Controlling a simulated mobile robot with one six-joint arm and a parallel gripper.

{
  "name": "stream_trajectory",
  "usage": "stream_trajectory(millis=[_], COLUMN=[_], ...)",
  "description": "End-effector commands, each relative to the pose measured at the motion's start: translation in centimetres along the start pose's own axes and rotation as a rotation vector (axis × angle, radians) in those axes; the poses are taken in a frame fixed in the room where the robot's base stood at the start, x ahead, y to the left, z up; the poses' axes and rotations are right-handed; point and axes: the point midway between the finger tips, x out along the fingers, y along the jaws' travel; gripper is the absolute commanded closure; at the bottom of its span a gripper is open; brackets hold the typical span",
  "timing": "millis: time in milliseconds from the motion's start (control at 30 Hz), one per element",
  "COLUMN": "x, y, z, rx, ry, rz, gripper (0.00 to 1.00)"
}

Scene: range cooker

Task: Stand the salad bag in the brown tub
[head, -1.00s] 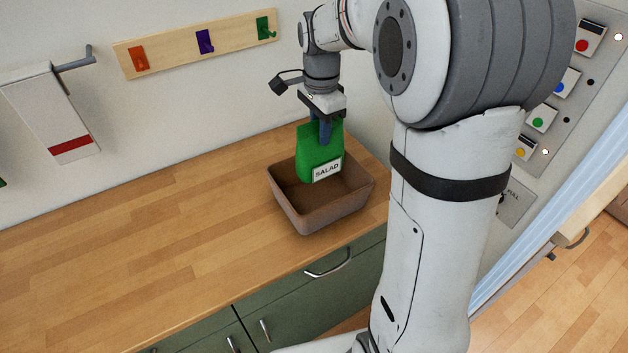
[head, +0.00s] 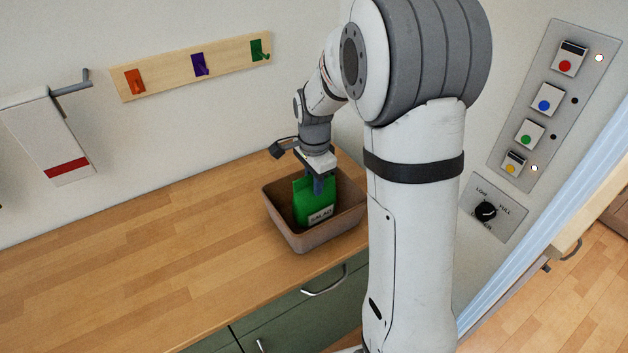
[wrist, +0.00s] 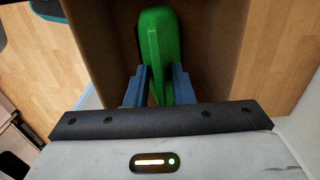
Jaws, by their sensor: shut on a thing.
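The green salad bag (head: 312,200) is upright inside the brown tub (head: 302,241), with its lower part and part of its white SALAD label below the tub's front rim. My gripper (head: 318,184) is above the tub, with its blue fingers shut on the top of the bag. In the wrist view, the fingers of my gripper (wrist: 160,88) pinch the bag (wrist: 158,40) from both sides, with the brown tub wall (wrist: 98,35) around it. I cannot tell whether the bag's base touches the tub floor.
The tub stands on the wooden counter (head: 130,270) near its right end, by the wall. The counter to its left is clear. A hook rail (head: 190,68) and a towel (head: 45,135) hang on the wall. A control panel (head: 550,105) is at the right.

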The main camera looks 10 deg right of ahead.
Motion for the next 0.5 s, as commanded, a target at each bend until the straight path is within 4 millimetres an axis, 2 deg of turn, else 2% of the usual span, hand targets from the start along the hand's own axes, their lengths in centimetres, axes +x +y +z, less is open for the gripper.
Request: stream_trajectory(millis=[33, 67, 100, 300, 500], x=[0.15, 0.09, 0.07, 0.06, 0.05], y=[-0.02, -0.01, -0.01, -0.02, -0.02], z=[0.01, 0.02, 0.02, 0.04, 0.06], rx=[0.000, 0.000, -0.001, -0.001, -0.001], ry=[0.000, 0.000, 0.000, 0.000, 0.000], rz=[0.000, 0.000, 0.000, 0.000, 0.000], gripper=[1.00, 0.76, 0.73, 0.57, 0.55])
